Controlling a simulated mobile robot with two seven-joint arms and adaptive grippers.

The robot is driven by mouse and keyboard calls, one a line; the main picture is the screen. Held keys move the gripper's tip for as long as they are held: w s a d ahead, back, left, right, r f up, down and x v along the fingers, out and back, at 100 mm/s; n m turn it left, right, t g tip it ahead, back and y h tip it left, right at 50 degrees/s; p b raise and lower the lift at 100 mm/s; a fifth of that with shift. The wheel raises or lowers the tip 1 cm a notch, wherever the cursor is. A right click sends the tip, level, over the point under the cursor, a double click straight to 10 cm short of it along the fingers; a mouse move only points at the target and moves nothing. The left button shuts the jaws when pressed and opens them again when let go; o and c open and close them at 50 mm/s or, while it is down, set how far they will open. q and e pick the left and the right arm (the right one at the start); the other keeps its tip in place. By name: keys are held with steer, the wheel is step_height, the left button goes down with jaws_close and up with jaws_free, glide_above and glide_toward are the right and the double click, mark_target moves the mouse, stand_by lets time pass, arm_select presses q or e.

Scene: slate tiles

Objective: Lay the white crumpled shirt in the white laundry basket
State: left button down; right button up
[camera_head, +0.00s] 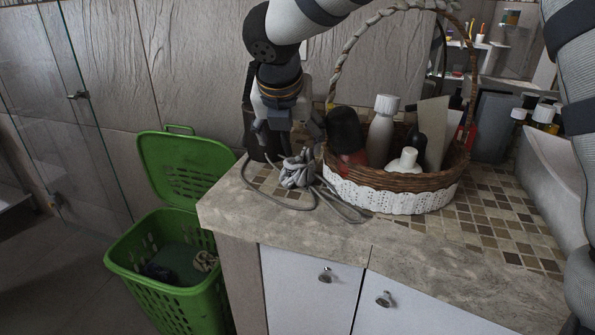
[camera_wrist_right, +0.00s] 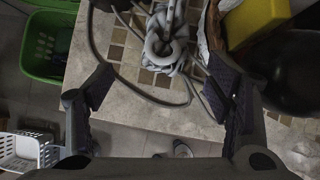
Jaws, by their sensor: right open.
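A small crumpled grey-white bundle, apparently the shirt (camera_head: 298,173), lies on the counter near its left end. It also shows in the right wrist view (camera_wrist_right: 166,48), twisted and rope-like. My right gripper (camera_head: 290,138) hangs just above it, pointing down. In the right wrist view its fingers (camera_wrist_right: 160,88) are spread wide and empty, with the bundle between and beyond them. The white laundry basket (camera_wrist_right: 24,151) stands low at the lower left of the right wrist view; its inside is only partly seen. I do not see it in the head view. My left gripper is not in view.
A wicker basket (camera_head: 415,182) of bottles with a tall handle stands right of the bundle. Grey cord (camera_head: 272,203) loops around the bundle. An open green hamper (camera_head: 190,295) stands on the floor left of the counter (camera_head: 400,250). The counter's front strip is clear.

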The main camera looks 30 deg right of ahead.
mark_target(296, 160)
steer(key=x, duration=0.8)
steer(key=d+x, duration=0.1)
steer(key=x, duration=0.3)
steer(key=shift+f, duration=0.1)
steer(key=shift+s, duration=0.1)
steer(key=shift+c, duration=0.3)
steer(key=c, duration=1)
steer(key=shift+s+a+r, duration=0.15)
steer(key=shift+a+r, duration=0.15)
steer(key=shift+r, duration=0.2)
steer(key=r, duration=0.6)
steer(key=shift+s+a+r, duration=0.2)
steer(key=shift+s+a, duration=0.15)
steer(key=s+a, duration=1.2)
steer(key=a, duration=0.2)
